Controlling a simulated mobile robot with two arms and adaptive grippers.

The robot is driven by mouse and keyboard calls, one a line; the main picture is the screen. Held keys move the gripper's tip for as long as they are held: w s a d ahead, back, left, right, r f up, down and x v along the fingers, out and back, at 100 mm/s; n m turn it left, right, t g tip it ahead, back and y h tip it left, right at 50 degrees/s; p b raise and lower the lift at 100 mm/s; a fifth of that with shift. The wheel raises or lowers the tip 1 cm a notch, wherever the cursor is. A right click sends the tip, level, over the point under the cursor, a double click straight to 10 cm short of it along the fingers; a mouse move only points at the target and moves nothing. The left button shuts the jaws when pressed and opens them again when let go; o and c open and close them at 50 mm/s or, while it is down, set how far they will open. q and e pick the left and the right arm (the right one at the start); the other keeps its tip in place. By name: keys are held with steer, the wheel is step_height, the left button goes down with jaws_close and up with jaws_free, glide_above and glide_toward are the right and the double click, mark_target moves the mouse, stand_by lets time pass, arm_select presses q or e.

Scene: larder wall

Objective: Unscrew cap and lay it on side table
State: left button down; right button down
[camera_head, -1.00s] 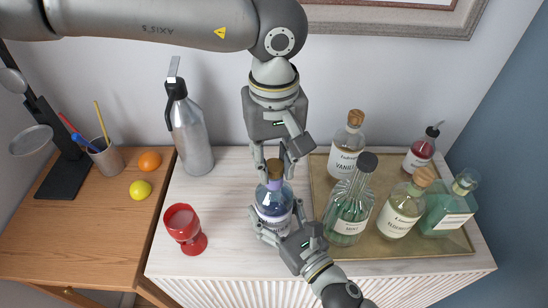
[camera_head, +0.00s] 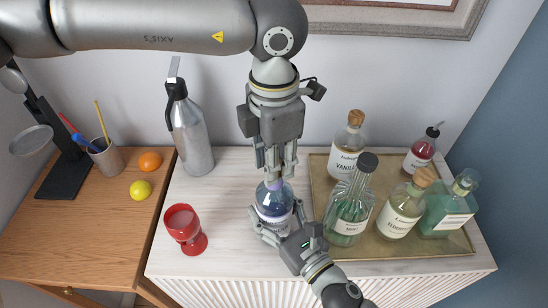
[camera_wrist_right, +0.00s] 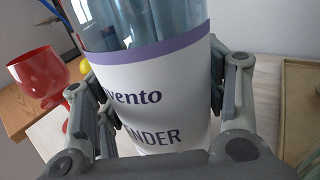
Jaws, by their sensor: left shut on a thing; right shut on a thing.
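A blue-purple glass bottle (camera_head: 272,198) stands upright on the pale cabinet top, with a white label that partly reads "ENDER". It fills the right wrist view (camera_wrist_right: 150,65). My right gripper (camera_head: 276,214) is shut around the bottle's lower body from the front; its fingers flank the label in the wrist view. My left gripper (camera_head: 274,172) reaches down from above and is shut on the cap at the bottle's neck. The fingers hide most of the cap, and I cannot tell how loose it is. The wooden side table (camera_head: 105,215) stands at the left.
An orange (camera_head: 150,161), a lemon (camera_head: 140,189), a pen cup (camera_head: 105,157) and a black lamp (camera_head: 62,165) occupy the side table's back. Its front is clear. A red goblet (camera_head: 185,228) and a grey siphon (camera_head: 191,137) stand between. A tray (camera_head: 398,252) holds several bottles at right.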

arm_select(q)
steer(key=n, duration=1.3)
steer(key=shift+r, duration=0.1)
steer(key=shift+r, duration=0.1)
steer(key=shift+r, duration=1)
steer(key=shift+r, duration=2)
arm_select(e)
steer(key=shift+c, duration=1.1)
jaws_free()
